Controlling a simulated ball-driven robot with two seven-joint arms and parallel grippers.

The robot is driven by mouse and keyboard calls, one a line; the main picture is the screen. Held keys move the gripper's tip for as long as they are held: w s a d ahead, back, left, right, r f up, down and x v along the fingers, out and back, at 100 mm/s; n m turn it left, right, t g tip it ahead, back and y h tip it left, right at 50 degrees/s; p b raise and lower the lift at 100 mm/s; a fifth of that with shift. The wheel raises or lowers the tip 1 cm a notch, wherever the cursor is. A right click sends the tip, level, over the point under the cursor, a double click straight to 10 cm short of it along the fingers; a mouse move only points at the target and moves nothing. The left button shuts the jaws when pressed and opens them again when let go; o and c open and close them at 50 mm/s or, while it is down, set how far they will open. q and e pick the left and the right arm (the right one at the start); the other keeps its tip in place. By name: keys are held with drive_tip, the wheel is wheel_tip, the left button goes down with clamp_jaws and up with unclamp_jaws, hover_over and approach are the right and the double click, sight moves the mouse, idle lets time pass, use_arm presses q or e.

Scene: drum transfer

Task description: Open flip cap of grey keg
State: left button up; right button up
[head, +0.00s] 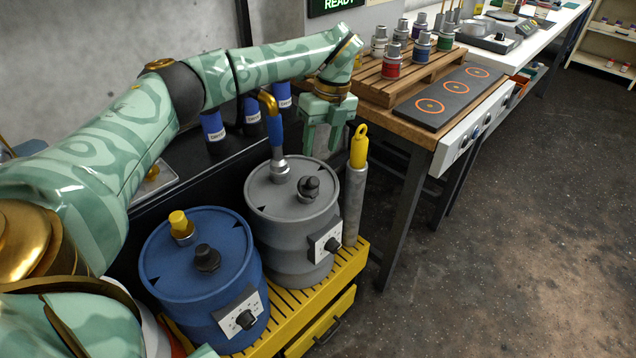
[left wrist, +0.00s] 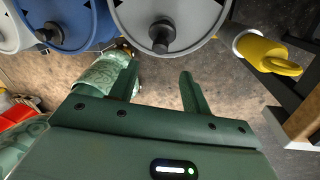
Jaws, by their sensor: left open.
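The grey keg (head: 290,248) stands upright on a yellow slatted platform. Its lid bears a dark cap (head: 308,187) and a metal fitting with a blue-handled, orange-topped pipe (head: 277,140). A dial plate is on its side. My left gripper (head: 322,150) is open and empty, above and behind the lid, fingers pointing down, apart from the cap. In the left wrist view the lid (left wrist: 190,15) and dark cap (left wrist: 162,36) lie beyond the open fingers (left wrist: 158,85).
A blue keg (head: 190,290) with yellow and dark caps stands beside the grey one. A grey cylinder (head: 354,205) with a yellow looped top stands close at the right. Behind are a wooden table with a pallet (head: 400,85) of small cans and a burner plate (head: 448,100).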

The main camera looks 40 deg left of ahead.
sight(314, 179)
use_arm(q)
drive_tip(key=f+b, duration=0.1)
drive_tip(key=f, duration=0.2)
drive_tip(key=s+f+b, duration=0.1)
drive_tip(key=f, duration=0.2)
drive_tip(key=f+b, duration=0.1)
drive_tip(key=f, duration=0.2)
drive_tip(key=shift+s+a+f, duration=0.3)
drive_tip(key=shift+s+f+b, duration=0.1)
drive_tip(key=shift+f+b, duration=0.25)
drive_tip(key=shift+f, duration=0.05)
drive_tip(key=c, duration=1)
use_arm(e)
drive_tip(key=f, duration=0.2)
drive_tip(key=s+d+f, duration=0.1)
drive_tip(key=shift+f, duration=0.35)
